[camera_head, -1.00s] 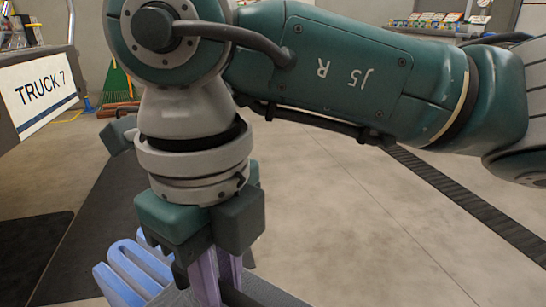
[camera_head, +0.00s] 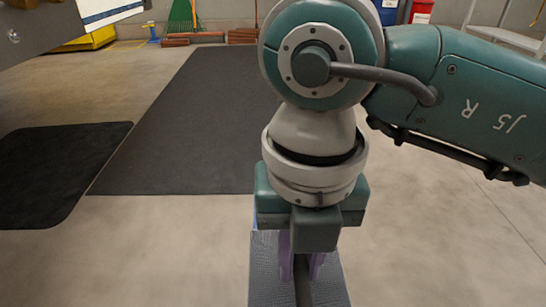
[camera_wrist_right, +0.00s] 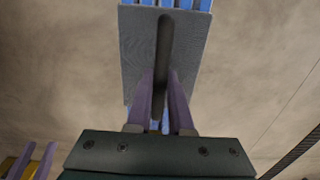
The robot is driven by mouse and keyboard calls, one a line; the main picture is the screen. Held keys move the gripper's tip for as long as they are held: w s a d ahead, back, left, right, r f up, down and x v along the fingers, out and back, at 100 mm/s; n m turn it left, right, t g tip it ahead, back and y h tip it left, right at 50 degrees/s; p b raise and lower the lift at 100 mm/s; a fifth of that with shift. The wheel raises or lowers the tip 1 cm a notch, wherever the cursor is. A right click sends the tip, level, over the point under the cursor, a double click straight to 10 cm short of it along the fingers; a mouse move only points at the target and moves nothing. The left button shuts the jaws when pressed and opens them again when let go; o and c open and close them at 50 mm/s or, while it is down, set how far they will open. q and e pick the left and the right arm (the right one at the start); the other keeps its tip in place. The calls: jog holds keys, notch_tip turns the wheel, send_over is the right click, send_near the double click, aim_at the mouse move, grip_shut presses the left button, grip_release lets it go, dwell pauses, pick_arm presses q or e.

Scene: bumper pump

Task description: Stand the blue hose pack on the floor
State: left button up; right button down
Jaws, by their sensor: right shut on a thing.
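My right gripper (camera_head: 301,262) points down in the head view, with its purple fingers shut on the dark bar-like handle of the hose pack (camera_head: 265,280). The gap to the floor is hard to judge. Two purple finger-like strips (camera_wrist_right: 34,160) at lower left may be my left gripper; this is unclear.
A large dark mat (camera_head: 195,120) lies on the concrete floor left of my arm, with a smaller black mat (camera_head: 60,165) further left. A truck body with a white sign (camera_head: 108,10) overhangs at upper left. The floor right of the pack (camera_head: 420,250) is clear.

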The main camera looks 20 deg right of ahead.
notch_tip(320, 180, down, 14)
jog(key=b, duration=0.9)
jog(key=shift+r, duration=0.25)
notch_tip(320, 180, down, 4)
jog(key=b, duration=0.3)
jog(key=shift+f, duration=0.2)
jog(key=shift+r, duration=0.1)
jog(key=c, duration=0.8)
grip_release()
